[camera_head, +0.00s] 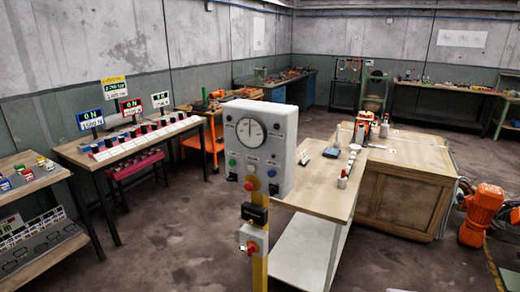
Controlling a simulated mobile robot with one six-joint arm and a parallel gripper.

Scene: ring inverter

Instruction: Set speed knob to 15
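A grey control box (262,145) stands on a yellow post (260,272) in the middle of the view. Its front has a round white dial gauge (250,132) near the top, with small labels and several small buttons and knobs below. I cannot tell which of these is the speed knob, and no number 15 is readable. A red button (249,186) sits at the lower front edge of the box. A smaller box with a red knob (252,247) is fixed lower on the post. My gripper does not show in this view.
A bench (330,195) with small tools stands just right of the box, beside a wooden cabinet (400,205). An orange machine (480,212) stands on the floor at far right. A long table (72,153) with displays is at left. The floor (165,235) between is clear.

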